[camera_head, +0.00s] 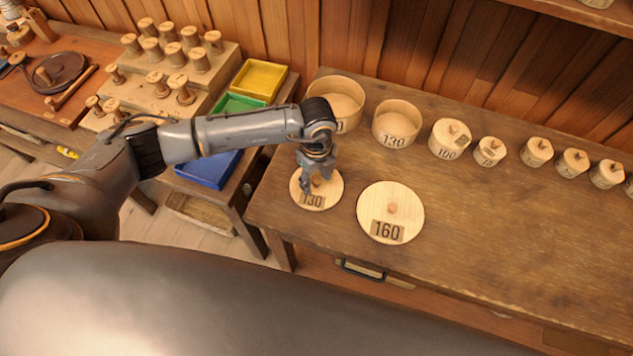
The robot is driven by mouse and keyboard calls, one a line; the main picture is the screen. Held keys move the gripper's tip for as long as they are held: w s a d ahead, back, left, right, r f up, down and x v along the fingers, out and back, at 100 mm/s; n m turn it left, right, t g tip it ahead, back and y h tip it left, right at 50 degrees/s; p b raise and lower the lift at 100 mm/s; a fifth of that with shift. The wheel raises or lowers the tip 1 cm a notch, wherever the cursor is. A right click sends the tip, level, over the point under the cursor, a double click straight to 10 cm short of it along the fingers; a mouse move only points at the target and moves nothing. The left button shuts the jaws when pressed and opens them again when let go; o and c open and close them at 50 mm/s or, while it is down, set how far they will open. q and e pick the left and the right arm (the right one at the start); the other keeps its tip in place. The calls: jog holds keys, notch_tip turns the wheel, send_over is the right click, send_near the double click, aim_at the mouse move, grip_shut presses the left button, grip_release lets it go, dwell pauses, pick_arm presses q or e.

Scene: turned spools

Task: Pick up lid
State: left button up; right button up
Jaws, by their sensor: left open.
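A round wooden lid marked 130 (318,201) lies flat on the brown wooden table, near its left edge. A larger lid marked 160 (391,213), with a small knob in its middle, lies to its right. My left gripper (314,182) is open and points down over the 130 lid; its fingers hide that lid's knob, and I cannot tell whether they touch it. An open round box marked 130 (396,124) and a larger open box (337,98), its label partly hidden by my arm, stand behind. My right gripper is not in view.
Lidded boxes, one marked 100 (449,138), and several smaller ones run along the back right of the table (520,230). The table's middle and front right are clear. Colored trays (259,79) and stepped spool racks stand at the left.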

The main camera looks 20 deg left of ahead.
pick_arm(q)
grip_shut()
dwell(0.3)
